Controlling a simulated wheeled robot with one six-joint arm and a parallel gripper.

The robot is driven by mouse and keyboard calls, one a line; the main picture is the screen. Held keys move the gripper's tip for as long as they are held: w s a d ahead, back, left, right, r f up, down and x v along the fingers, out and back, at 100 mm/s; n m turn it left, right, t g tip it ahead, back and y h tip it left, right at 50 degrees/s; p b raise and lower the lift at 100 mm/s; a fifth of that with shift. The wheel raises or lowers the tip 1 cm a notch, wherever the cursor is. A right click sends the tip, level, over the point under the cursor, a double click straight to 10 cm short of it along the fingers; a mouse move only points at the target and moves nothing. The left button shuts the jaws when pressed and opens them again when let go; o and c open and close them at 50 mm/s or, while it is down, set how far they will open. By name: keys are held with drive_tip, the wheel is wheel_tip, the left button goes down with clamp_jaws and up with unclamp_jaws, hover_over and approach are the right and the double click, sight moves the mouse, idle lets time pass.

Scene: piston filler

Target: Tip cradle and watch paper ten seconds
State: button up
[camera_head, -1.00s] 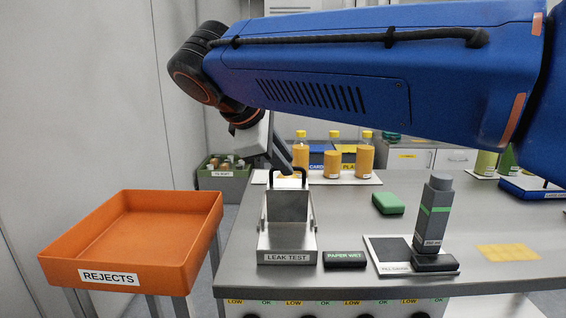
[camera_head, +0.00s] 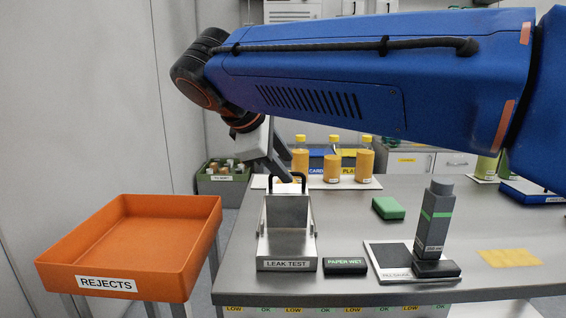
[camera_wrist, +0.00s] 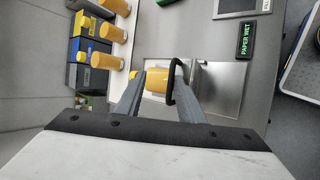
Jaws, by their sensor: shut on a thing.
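The metal leak-test cradle (camera_head: 287,245) stands at the front left of the grey bench, with a black loop handle (camera_head: 299,181) at its top. My gripper (camera_head: 287,178) is at this handle. In the wrist view my gripper (camera_wrist: 159,88) has its fingers on either side of the handle's crossbar (camera_wrist: 171,88), shut on it. An orange bottle (camera_wrist: 155,83) with a yellow cap shows between the fingers; I cannot tell whether it is in the cradle. A dark block (camera_head: 345,266) labelled PAPER WET lies right of the cradle. Paper under the cradle is not visible.
An orange REJECTS tray (camera_head: 200,232) stands at the left. Several orange bottles (camera_head: 332,167) stand on a white strip at the back. A green block (camera_head: 388,208), a grey upright device (camera_head: 434,220) and a yellow sheet (camera_head: 510,258) are on the right.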

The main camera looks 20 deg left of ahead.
idle(0.3)
drive_tip(key=v, duration=1.7)
drive_tip(key=shift+s, duration=0.25)
drive_tip(key=shift+a, duration=0.1)
